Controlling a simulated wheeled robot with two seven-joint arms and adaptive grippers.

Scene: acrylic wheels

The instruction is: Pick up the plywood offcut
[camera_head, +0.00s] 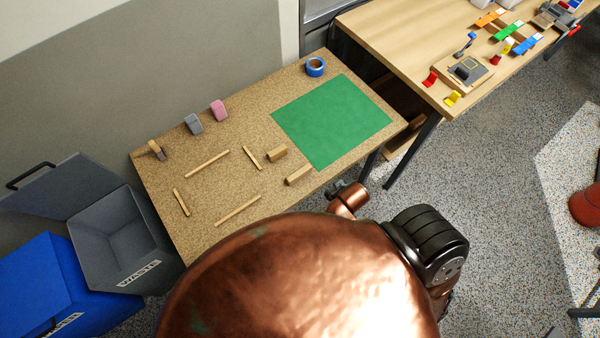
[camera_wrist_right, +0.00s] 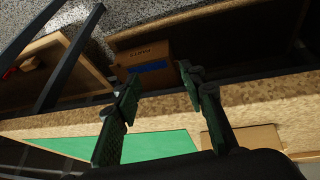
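Two short wooden blocks lie on the cork-coloured table in the head view: one (camera_head: 278,154) left of the green mat, the other (camera_head: 299,174) nearer the front edge. I cannot tell for certain which is the plywood offcut. In the right wrist view a flat tan wooden piece (camera_wrist_right: 250,142) lies beside the right finger, apart from it. My right gripper (camera_wrist_right: 160,82) is open, with nothing between its fingers, by the table's edge. In the head view my copper-coloured body hides much of the right arm. My left gripper is not in view.
Thin wooden strips (camera_head: 207,164), a pink block (camera_head: 218,110), a grey block (camera_head: 193,123) and blue tape (camera_head: 315,67) are on the table. The green mat (camera_head: 331,120) is bare. A grey waste bin (camera_head: 118,245) stands left. A cardboard box (camera_wrist_right: 148,66) sits below the table edge.

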